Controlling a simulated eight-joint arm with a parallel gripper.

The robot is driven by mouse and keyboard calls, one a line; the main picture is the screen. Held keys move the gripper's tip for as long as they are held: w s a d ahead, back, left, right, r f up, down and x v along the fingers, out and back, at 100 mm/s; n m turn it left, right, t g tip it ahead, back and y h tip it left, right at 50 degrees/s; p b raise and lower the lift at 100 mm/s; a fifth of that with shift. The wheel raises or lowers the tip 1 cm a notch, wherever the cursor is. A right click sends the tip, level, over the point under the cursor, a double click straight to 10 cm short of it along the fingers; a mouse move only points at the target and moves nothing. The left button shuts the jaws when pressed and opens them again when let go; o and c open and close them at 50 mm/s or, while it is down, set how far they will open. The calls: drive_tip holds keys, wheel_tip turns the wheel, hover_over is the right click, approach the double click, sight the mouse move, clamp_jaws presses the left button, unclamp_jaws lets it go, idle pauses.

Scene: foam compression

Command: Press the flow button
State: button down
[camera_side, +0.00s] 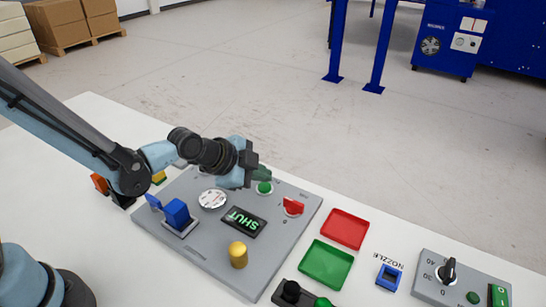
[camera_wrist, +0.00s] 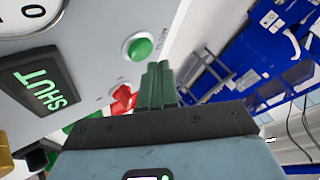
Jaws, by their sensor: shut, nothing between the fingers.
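A round green button (camera_side: 264,188) in a pale ring sits near the far edge of the grey panel (camera_side: 180,250). It also shows in the wrist view (camera_wrist: 139,48), with small lettering beside it that I cannot read. My gripper (camera_side: 265,173) is above the panel's far edge, close to this button. In the wrist view its dark green fingers (camera_wrist: 159,68) are shut together and empty, with their tips just right of and below the button. I cannot tell whether they touch it.
The panel also carries a red knob (camera_side: 293,206), a lit SHUT display (camera_side: 244,222), a round gauge (camera_side: 212,199), a yellow knob (camera_side: 238,255) and a blue block (camera_side: 177,214). Red (camera_side: 345,229) and green (camera_side: 327,264) trays and a dial box (camera_side: 455,279) stand right.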

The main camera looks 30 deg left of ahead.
sight(261, 188)
drive_tip(key=shift+r, duration=2.5)
drive_tip(key=s+a+r+n+g+y, duration=0.1)
drive_tip(key=s+a+r+n+y, duration=0.2)
drive_tip(key=s+a+n, duration=1)
drive_tip(key=shift+s+a+r+n+y, duration=0.4)
drive_tip(key=shift+s+r, duration=0.25)
drive_tip(key=shift+s, duration=0.15)
